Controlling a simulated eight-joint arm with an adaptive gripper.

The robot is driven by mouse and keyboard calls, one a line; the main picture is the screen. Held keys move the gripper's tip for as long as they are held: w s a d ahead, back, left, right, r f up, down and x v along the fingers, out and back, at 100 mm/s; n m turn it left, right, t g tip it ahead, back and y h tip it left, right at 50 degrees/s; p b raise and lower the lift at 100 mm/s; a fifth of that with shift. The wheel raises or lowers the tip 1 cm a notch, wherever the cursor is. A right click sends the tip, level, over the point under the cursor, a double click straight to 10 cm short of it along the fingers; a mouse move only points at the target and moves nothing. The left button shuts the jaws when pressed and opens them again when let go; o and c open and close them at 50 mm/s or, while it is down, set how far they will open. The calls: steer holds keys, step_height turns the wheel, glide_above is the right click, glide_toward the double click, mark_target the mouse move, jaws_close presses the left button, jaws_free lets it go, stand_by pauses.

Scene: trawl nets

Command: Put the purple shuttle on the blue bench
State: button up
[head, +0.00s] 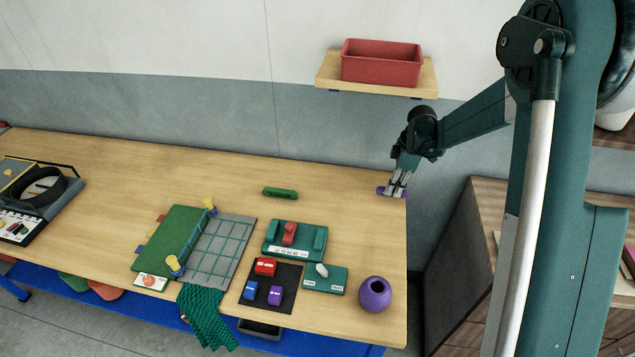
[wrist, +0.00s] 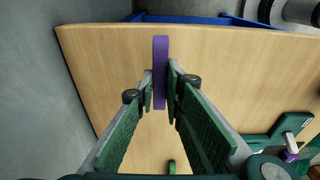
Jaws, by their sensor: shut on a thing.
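The purple shuttle (head: 382,190) is at the far right corner of the blue bench (head: 340,215), which has a wooden top and a blue frame. My gripper (head: 397,187) is shut on the shuttle, its fingers pointing down. In the wrist view the shuttle (wrist: 160,60) is a flat purple bar upright between the two finger pads of my gripper (wrist: 160,90), with the bench top (wrist: 110,70) behind it. I cannot tell whether the shuttle touches the top or hangs just above it.
A green shuttle (head: 280,192) lies left of my gripper. A red bin (head: 381,64) sits on a wall shelf. Wood around my gripper is bare.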

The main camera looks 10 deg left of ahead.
steer(key=a, duration=1.6)
steer(key=shift+a, duration=0.15)
steer(key=shift+a, duration=0.1)
steer(key=shift+a, duration=0.25)
steer(key=shift+a+f, duration=0.2)
steer(key=shift+f, duration=0.35)
steer(key=shift+a+f, duration=0.15)
steer(key=shift+f, duration=1.05)
steer(key=shift+f, duration=0.2)
steer(key=o, duration=0.8)
steer(key=shift+r, duration=0.25)
